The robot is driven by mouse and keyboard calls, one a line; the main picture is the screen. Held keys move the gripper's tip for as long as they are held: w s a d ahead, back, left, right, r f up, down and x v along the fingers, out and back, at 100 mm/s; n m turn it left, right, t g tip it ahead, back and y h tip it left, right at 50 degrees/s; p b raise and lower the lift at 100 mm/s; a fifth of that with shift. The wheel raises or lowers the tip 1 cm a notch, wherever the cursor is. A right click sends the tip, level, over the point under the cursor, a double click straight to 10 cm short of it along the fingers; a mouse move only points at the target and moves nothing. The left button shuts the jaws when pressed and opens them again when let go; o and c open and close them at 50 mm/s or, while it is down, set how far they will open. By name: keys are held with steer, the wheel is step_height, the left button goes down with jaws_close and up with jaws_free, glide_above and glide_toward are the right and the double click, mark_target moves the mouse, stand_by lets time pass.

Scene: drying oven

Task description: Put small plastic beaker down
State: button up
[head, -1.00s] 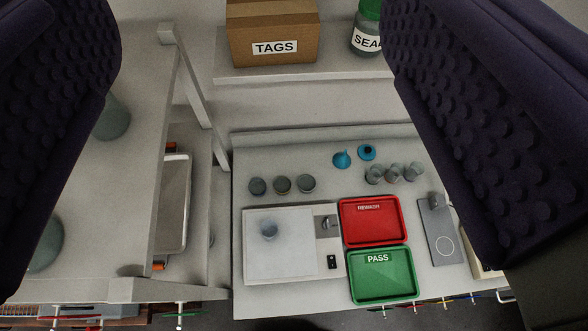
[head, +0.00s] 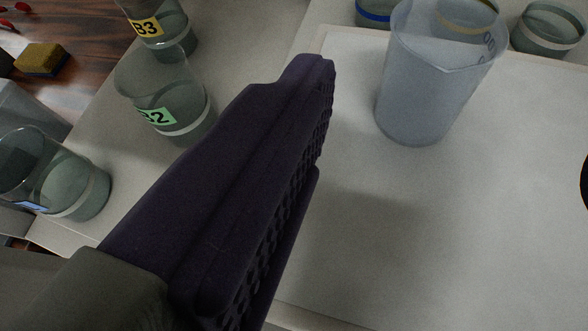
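A small translucent plastic beaker (head: 425,95) with faint printed marks and a pouring lip stands upright on a white flat surface (head: 490,240) at the upper right. It looks empty. My gripper (head: 322,75) reaches in from the lower left; one dark finger with a bumpy pad on its right side shows plainly. Its tip is left of the plastic beaker, with a visible gap between them. A second finger cannot be made out clearly, so the opening is hidden.
Glass beakers stand at left, labelled B3 (head: 160,28) and B2 (head: 165,100), with another (head: 60,180) bearing a blue label. More banded beakers (head: 548,28) stand behind the plastic one. A yellow sponge (head: 40,60) lies on wood at far left. The white surface's front is bare.

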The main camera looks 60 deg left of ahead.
mark_target(448, 63)
steer(key=shift+w+a+f, duration=0.1)
steer(key=shift+a+f, duration=0.2)
steer(key=shift+f, duration=0.05)
steer(key=b+x, duration=0.1)
steer(key=x, duration=0.6)
steer(key=shift+w+d+r, duration=0.15)
steer(key=c, duration=1.2)
steer(key=shift+r, duration=0.1)
